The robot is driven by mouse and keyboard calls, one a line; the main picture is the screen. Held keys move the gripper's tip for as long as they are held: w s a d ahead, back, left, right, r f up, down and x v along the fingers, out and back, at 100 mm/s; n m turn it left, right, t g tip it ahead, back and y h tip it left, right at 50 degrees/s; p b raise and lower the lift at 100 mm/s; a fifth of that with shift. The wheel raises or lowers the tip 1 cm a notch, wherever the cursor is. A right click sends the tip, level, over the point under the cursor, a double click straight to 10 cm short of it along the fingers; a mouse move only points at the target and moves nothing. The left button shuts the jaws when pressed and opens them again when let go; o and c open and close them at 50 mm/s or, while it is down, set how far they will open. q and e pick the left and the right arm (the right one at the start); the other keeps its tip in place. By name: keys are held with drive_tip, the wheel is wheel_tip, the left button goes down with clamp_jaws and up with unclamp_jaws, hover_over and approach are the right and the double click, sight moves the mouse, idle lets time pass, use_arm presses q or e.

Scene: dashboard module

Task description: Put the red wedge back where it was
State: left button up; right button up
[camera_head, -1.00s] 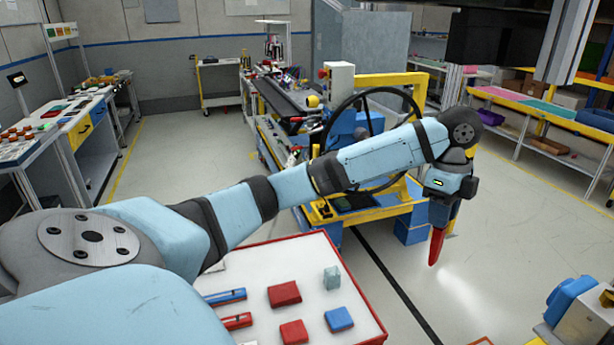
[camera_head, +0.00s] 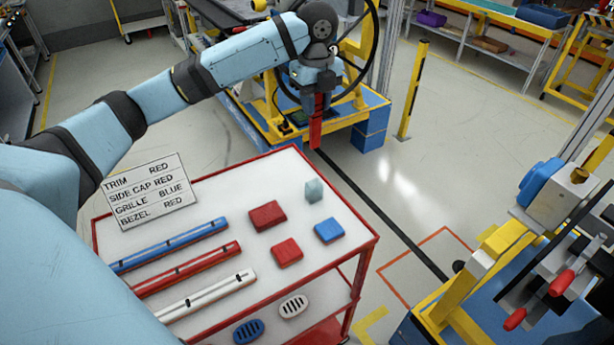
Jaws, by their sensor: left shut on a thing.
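The red wedge (camera_head: 316,130) hangs point-down from my left gripper (camera_head: 317,100). The gripper is shut on its upper part and holds it in the air beyond the far edge of the white-topped red cart (camera_head: 225,196). Behind it stands the yellow and blue frame with the black steering wheel. My right gripper is not in view.
On the cart lie red blocks (camera_head: 267,215), a blue block (camera_head: 330,230), a pale block (camera_head: 314,190), long trim strips (camera_head: 187,269), grilles (camera_head: 293,306) and a label card (camera_head: 150,191). A yellow post (camera_head: 412,90) stands at the back; a yellow and blue fixture (camera_head: 480,270) is at the right.

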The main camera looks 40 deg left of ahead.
sight(315, 148)
use_arm(q)
wheel_tip(315, 148, down, 13)
drive_tip(key=shift+r, duration=0.15)
wheel_tip(315, 148, down, 5)
drive_tip(key=shift+f, duration=0.15)
drive_tip(key=shift+p, duration=0.35)
drive_tip(key=o, duration=0.9)
drive_tip(key=shift+f, duration=0.15)
wheel_tip(315, 148, up, 12)
drive_tip(key=shift+r+b, duration=0.2)
drive_tip(key=shift+b, duration=0.2)
drive_tip(key=shift+f, duration=0.1)
